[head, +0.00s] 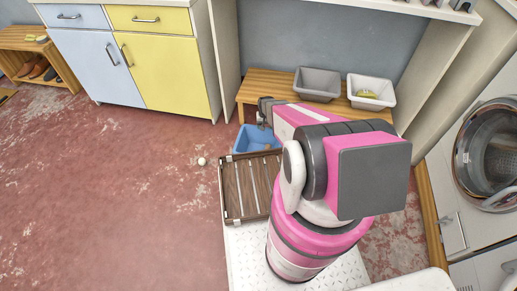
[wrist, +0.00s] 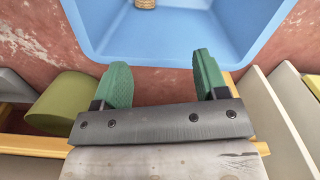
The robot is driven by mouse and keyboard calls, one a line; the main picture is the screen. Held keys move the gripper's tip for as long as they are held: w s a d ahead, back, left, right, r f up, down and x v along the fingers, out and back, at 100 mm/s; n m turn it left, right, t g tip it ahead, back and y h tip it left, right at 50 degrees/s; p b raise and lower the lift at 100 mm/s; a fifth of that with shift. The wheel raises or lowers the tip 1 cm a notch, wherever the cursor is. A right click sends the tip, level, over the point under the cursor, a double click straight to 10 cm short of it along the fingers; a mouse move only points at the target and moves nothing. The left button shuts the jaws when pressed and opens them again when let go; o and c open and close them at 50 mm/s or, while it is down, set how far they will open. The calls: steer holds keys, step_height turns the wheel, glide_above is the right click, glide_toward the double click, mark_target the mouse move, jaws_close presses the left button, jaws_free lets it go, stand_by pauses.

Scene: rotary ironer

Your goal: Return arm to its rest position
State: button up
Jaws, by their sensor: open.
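My gripper (wrist: 158,80) is open in the wrist view, its two green fingers apart with nothing between them. The fingertips point toward a blue basin (wrist: 250,25), whose near wall lies just beyond them. A small tan woven-looking object (wrist: 145,3) is inside the basin, cut off by the top edge. In the head view my pink and grey arm reaches out from the centre, with the gripper (head: 264,112) near the bench, above or beside the blue basin (head: 249,138). The arm hides part of the bench and basin area.
A wooden bench (head: 255,88) holds a grey bin (head: 317,82) and a white bin (head: 371,90) with a yellow-green item. A slatted wooden tray (head: 238,193) is beside my arm. A washing machine (head: 487,150) stands right. A small white ball (head: 202,161) lies on open floor at left.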

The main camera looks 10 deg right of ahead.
steer(key=shift+r, duration=2.25)
